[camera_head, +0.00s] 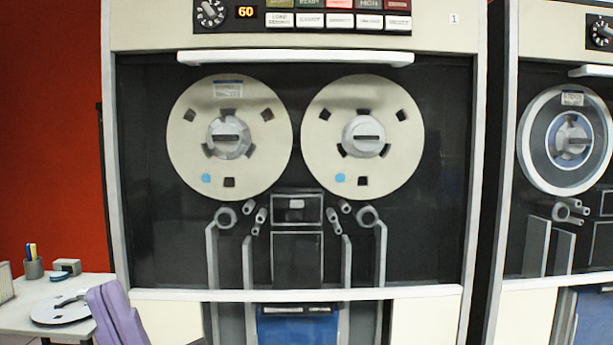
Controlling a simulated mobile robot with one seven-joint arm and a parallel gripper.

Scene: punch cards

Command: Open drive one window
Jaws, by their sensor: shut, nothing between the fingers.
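The tape drive (470,190) marked with a small "1" label (454,19) fills the middle of the head view. Its window area (145,225) has a dark interior with two cream tape reels (195,120) (395,120) side by side. A long white handle-like bar (295,57) runs across the top of this area, and a white rail (280,294) crosses below it. The glass itself is too clear to make out, so I cannot tell from it how the window stands. My gripper is not in view.
A second drive (570,240) stands close at right. A white table (20,315) with a loose reel and a pen cup (33,268) is at lower left.

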